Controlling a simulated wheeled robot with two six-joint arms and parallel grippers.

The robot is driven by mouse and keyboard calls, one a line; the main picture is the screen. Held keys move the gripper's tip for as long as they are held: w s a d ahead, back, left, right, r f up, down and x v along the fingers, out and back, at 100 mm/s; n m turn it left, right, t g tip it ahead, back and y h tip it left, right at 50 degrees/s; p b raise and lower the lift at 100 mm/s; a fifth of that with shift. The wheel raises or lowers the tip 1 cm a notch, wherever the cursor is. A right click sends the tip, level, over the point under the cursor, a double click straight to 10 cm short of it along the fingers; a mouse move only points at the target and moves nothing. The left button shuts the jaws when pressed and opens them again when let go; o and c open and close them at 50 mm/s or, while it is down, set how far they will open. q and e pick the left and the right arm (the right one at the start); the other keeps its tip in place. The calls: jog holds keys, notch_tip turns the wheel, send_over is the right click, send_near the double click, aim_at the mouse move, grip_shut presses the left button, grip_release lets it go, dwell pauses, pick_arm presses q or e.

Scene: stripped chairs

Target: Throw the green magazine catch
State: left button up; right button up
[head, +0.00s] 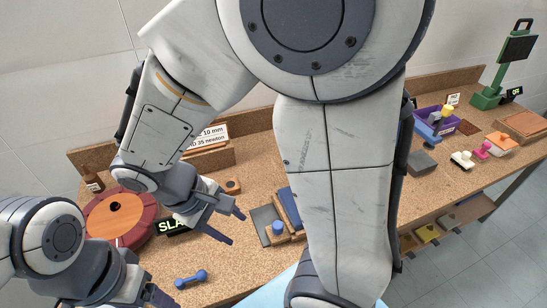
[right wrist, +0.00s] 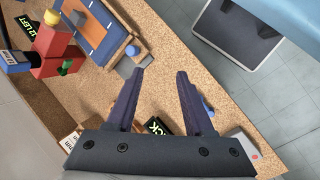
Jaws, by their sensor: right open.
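I cannot make out a part that is clearly the green magazine catch. Under the bench's front edge, at the right in the head view, hang small fixtures: an orange one (head: 408,243), a yellow one (head: 427,233) and a greyish one (head: 450,222). In the right wrist view a small green knob (right wrist: 65,68) sits on red blocks (right wrist: 58,55). My right gripper (head: 234,227) is open and empty above the bench; its two fingers also show in the right wrist view (right wrist: 160,75). My left gripper (head: 160,298) is at the lower left, its jaws partly cut off.
The cork-topped bench (head: 240,265) carries a red round turntable (head: 115,218), a blue dumbbell (head: 191,279), a blue-topped block (head: 277,230) and a purple tray (head: 437,121). A green stand (head: 490,95) is at the far right. My right arm hides the bench's middle.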

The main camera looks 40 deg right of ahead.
jog(key=w+d+f+m+t+h+b, duration=0.25)
jog(key=w+d+f+h+b, duration=0.35)
jog(key=w+d+f+h, duration=1)
jog(key=w+d+y+p, duration=0.1)
jog(key=w+d, duration=0.1)
jog(key=d, duration=0.3)
jog(key=w+d+f+t+y+p, duration=0.1)
jog(key=w+d, duration=0.1)
jog(key=d, duration=0.3)
jog(key=w+d+y+p, duration=0.1)
jog(key=w+d, duration=0.1)
jog(key=d, duration=0.2)
jog(key=shift+d+f+n, duration=0.2)
jog(key=shift+d+n, duration=0.05)
jog(key=shift+d, duration=0.15)
jog(key=shift+c, duration=0.3)
grip_shut()
